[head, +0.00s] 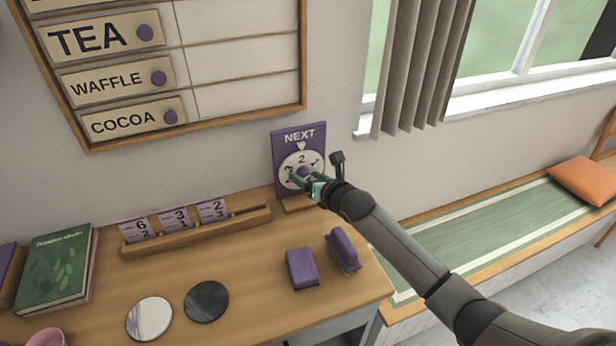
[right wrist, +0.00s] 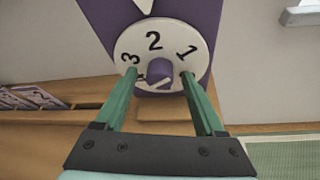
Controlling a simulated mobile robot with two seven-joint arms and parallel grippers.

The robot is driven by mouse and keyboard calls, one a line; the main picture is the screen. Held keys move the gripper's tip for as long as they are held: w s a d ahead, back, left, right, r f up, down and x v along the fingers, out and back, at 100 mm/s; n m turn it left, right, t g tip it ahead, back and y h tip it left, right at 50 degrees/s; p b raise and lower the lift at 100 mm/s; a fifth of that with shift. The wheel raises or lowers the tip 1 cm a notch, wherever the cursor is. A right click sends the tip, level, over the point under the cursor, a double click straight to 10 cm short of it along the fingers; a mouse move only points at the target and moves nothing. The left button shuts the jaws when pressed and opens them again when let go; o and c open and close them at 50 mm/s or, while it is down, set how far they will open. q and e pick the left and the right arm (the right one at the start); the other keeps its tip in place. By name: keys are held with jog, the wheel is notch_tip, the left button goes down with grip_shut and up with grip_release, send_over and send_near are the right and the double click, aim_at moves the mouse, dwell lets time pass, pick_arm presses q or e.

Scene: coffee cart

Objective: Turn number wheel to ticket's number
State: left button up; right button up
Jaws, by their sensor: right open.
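The white number wheel (head: 313,160) is mounted on a purple board (head: 285,150) marked NEXT. The numeral 2 is at its top, under the white pointer. In the right wrist view the wheel (right wrist: 127,44) shows 3 left of the 2 and 1 right of it. My right gripper (head: 305,178) is open at the wheel, its green fingers on either side of the purple knob (right wrist: 160,72); contact cannot be told. Three tickets stand in a wooden rack (head: 250,219): left (head: 138,229) reading 6 over 2, middle (head: 175,220) 3 over 1, right (head: 212,211) 2 over 3. My left gripper is out of view.
Two purple blocks (head: 302,268) (head: 343,250), a pale disc (head: 149,318), a dark disc (head: 206,301) and a green book (head: 54,268) are on the wooden table (head: 250,275). A menu board (head: 240,60) hangs above. A bench with an orange cushion (head: 582,180) is at right.

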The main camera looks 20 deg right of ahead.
grip_shut()
dwell(0.7)
